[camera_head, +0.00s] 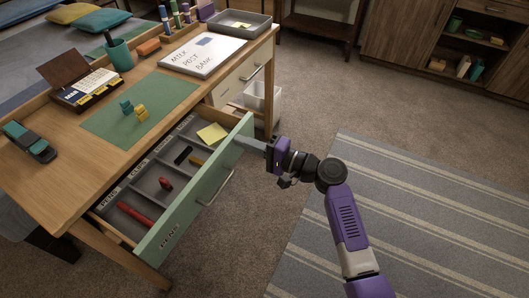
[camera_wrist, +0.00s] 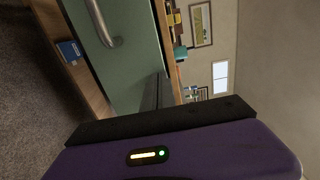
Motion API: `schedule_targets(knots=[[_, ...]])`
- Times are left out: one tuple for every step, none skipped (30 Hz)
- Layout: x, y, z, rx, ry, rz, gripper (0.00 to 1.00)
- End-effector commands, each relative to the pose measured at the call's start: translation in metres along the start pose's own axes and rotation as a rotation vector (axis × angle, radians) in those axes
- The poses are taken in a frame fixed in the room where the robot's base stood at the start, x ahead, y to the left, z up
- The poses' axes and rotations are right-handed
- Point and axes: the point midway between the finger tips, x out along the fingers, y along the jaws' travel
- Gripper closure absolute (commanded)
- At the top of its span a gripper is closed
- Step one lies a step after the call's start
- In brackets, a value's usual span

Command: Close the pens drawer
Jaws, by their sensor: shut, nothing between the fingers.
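The pens drawer (camera_head: 180,215) is pulled out from the desk, with a green front labelled PENS and a metal bar handle (camera_head: 216,188). Inside are grey compartments with a red marker (camera_head: 136,214), a small red item (camera_head: 166,184), a black item (camera_head: 183,155) and a yellow note pad (camera_head: 212,133). My gripper (camera_head: 240,139) is shut and empty, at the right end of the drawer front, near its top edge. Whether it touches the front is unclear. In the wrist view, the green front (camera_wrist: 125,50) and its handle (camera_wrist: 100,24) lie close ahead.
The desk top (camera_head: 70,150) holds a green mat (camera_head: 135,105), a whiteboard sign (camera_head: 202,57), a stapler (camera_head: 28,142) and a pen cup (camera_head: 119,53). The carpet in front of the drawer is clear.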

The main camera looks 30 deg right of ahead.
Motion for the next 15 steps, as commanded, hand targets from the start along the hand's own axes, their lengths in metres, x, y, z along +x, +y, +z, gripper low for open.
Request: schedule_targets(knots=[[0.017, 0.002, 0.001, -0.002, -0.003, -0.003, 1.0], [0.025, 0.002, 0.001, -0.002, -0.005, -0.003, 1.0], [0.037, 0.003, 0.001, -0.002, -0.004, -0.003, 1.0], [0.045, 0.003, 0.001, -0.003, -0.004, -0.003, 1.0], [0.053, 0.003, 0.001, -0.002, -0.004, -0.002, 1.0], [0.064, 0.003, 0.001, -0.002, -0.004, -0.003, 1.0], [0.073, 0.003, 0.001, -0.002, -0.005, -0.003, 1.0], [0.081, 0.004, 0.001, -0.003, -0.004, -0.002, 1.0], [0.091, 0.003, 0.001, -0.002, -0.003, -0.003, 1.0], [0.098, 0.004, 0.001, -0.001, -0.003, -0.003, 1.0], [0.106, 0.003, 0.001, -0.002, -0.003, -0.003, 1.0], [0.115, 0.004, 0.001, -0.002, -0.003, -0.002, 1.0], [0.122, 0.003, 0.001, -0.002, -0.004, -0.003, 1.0], [0.128, 0.004, 0.001, -0.001, -0.003, -0.002, 1.0], [0.136, 0.003, 0.001, -0.002, -0.002, -0.002, 1.0]])
